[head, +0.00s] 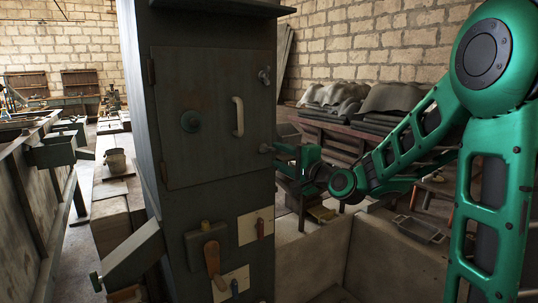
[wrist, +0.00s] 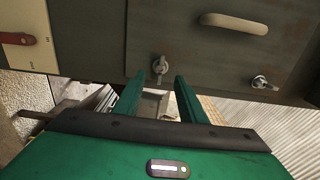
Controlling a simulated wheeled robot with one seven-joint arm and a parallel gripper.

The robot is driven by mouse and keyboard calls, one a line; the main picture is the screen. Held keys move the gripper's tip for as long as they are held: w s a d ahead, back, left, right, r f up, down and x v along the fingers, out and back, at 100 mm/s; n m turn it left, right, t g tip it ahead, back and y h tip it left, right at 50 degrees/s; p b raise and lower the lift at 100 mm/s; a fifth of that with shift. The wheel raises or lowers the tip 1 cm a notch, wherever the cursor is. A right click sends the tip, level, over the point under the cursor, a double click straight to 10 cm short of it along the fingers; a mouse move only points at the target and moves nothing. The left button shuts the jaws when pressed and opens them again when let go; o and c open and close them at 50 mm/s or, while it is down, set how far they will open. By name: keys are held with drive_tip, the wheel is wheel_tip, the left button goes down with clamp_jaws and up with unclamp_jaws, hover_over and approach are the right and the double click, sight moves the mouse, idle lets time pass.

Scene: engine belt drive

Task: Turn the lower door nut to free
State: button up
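The lower door nut (head: 266,148) is a small metal wing nut at the lower right edge of the grey cabinet door (head: 200,150). In the wrist view the nut (wrist: 160,66) sits just beyond the fingertips, roughly centred between them. My green gripper (head: 284,162) is close to the right of that nut. In the wrist view the gripper (wrist: 157,85) has its two fingers apart with nothing between them. It seems not to touch the nut. The upper door nut (head: 264,75) is near the door's top right, and it also shows in the wrist view (wrist: 262,82).
A pale door handle (head: 238,116) stands out left of the nuts. A rack with grey sheets (head: 350,105) stands behind my arm.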

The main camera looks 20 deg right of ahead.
sight(266, 150)
drive_tip(key=x, duration=0.6)
clamp_jaws()
